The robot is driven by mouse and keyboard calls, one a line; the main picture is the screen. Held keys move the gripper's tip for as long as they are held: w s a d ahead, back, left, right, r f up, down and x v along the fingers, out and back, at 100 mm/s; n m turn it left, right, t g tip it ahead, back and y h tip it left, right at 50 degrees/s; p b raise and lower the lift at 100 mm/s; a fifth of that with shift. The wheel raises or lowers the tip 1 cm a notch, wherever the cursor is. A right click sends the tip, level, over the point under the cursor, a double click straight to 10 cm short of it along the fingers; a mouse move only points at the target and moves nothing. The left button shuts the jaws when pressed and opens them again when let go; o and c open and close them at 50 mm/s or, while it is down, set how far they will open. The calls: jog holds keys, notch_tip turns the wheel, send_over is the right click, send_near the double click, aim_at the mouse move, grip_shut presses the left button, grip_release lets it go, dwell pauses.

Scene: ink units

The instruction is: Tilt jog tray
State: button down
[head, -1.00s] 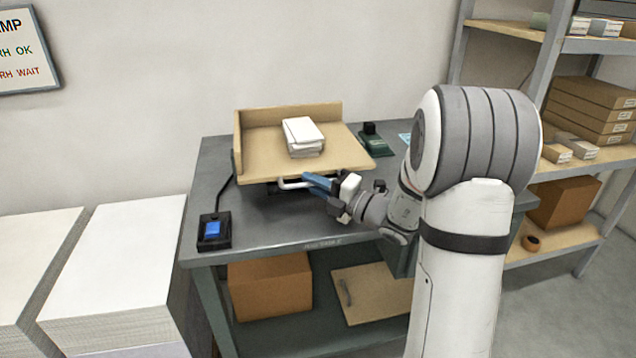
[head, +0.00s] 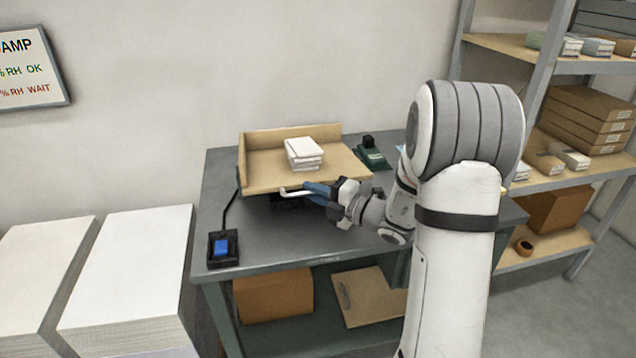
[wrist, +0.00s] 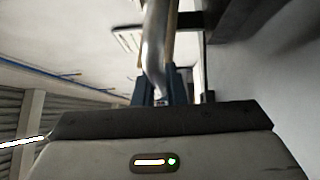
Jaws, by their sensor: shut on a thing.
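The jog tray (head: 262,178), a tan board with raised walls at its back and left, sits on the grey workbench (head: 262,233). A stack of white paper (head: 304,154) lies on it, near the middle. A pale handle bar (head: 288,193) runs along the tray's front edge. My gripper (head: 312,190) has its blue fingers closed around this bar, at the front of the tray. In the wrist view the shiny bar (wrist: 155,50) passes between the two blue fingers. The mechanism under the tray is dark and mostly hidden.
A black box with a blue button (head: 221,247) stands at the bench's front left, with a cable. A green device (head: 372,156) stands behind the tray's right side. Paper stacks (head: 130,265) stand at left, and a loaded shelf (head: 570,170) at right.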

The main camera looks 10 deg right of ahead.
jog(key=shift+w+r+m+p, duration=0.2)
jog(key=shift+r+p, duration=0.25)
jog(key=shift+p, duration=0.45)
jog(key=shift+w+r+m+p, duration=0.1)
jog(key=shift+r+m+p, duration=0.1)
jog(key=shift+r+p, duration=0.45)
jog(key=shift+f, duration=0.2)
jog(key=c, duration=1.5)
grip_release()
jog(key=shift+s, duration=0.1)
jog(key=v, duration=0.7)
jog(key=shift+s+d+r+p, duration=0.2)
jog(key=shift+s+d+p, duration=0.05)
jog(key=shift+d+p, duration=0.05)
